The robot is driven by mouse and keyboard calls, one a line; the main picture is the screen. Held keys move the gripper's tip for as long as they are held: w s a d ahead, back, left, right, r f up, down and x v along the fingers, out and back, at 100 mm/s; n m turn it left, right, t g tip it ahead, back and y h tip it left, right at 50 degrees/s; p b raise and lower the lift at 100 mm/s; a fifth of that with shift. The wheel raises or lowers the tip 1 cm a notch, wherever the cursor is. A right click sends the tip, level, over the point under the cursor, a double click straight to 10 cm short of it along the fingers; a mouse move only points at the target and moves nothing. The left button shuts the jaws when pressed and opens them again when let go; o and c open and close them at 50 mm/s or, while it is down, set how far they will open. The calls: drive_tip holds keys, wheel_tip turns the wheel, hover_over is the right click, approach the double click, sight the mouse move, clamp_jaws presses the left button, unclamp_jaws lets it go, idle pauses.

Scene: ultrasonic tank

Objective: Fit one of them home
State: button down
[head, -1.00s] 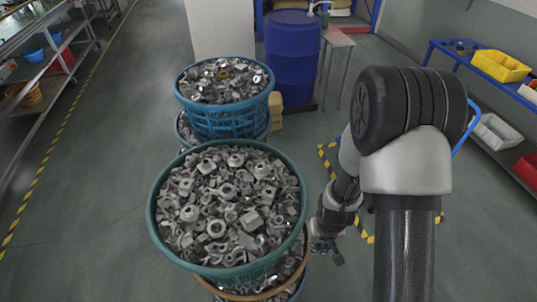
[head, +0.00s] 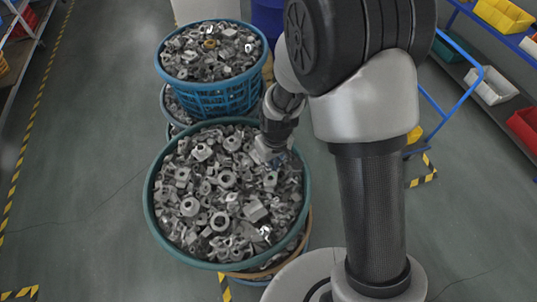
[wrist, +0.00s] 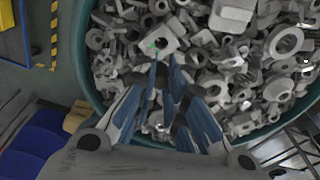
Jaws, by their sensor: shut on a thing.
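A teal basket (head: 152,215) heaped with grey metal parts (head: 215,190) stands in front of me in the head view. My gripper (head: 273,157) is over its upper right side, low among or just above the parts. In the wrist view my gripper's blue-grey fingers (wrist: 164,68) are close together, pointing into the heap, with the teal rim (wrist: 92,84) beside them. They are shut on a grey metal part, but its outline cannot be told from the heap. A squarish part with a hole (wrist: 152,38) lies right by the fingertips.
A blue basket (head: 205,100) of similar parts stands behind on another stack. A blue drum (head: 267,18) is at the back. Shelves with yellow, white and red bins (head: 492,86) run along the right. The floor to the left is clear up to the striped line.

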drive_tip(key=shift+f+b, duration=1.75)
drive_tip(key=shift+f, duration=1.3)
drive_tip(key=shift+f+b, duration=0.4)
drive_tip(key=shift+b, duration=0.15)
drive_tip(key=c, duration=1.6)
unclamp_jaws()
drive_tip(key=shift+d, duration=0.1)
drive_tip(key=shift+o, duration=0.2)
drive_tip(key=shift+r, duration=0.1)
wheel_tip(320, 180, up, 12)
drive_tip(key=s, duration=0.1)
drive_tip(key=shift+s+d, duration=0.2)
drive_tip(key=shift+d, duration=0.1)
